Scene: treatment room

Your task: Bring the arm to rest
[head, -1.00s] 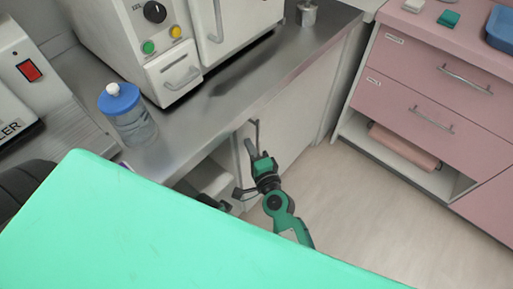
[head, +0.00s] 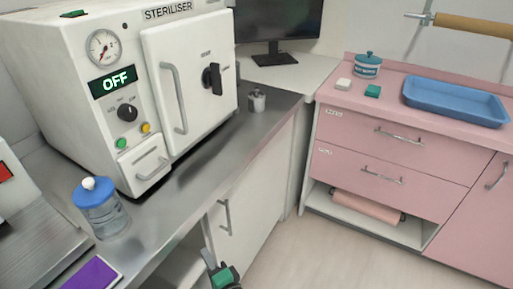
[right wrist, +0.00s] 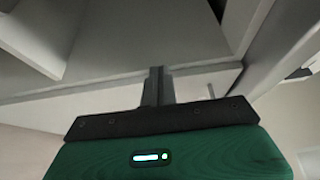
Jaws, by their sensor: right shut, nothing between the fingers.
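My right gripper (head: 213,262) shows at the bottom of the head view, beside the white cabinet door under the steel counter. Its green and black body is cut off by the lower edge. In the right wrist view its fingers (right wrist: 158,86) are together with nothing between them, pointing toward grey cabinet surfaces. I cannot tell whether the fingers touch the cabinet. My left gripper is not in view.
A steel counter (head: 190,200) carries a steriliser (head: 140,85) reading OFF, a blue-capped bottle (head: 103,212) and a small metal pot (head: 257,100). A pink drawer unit (head: 400,155) with a blue tray (head: 455,103) stands right. Open floor lies between.

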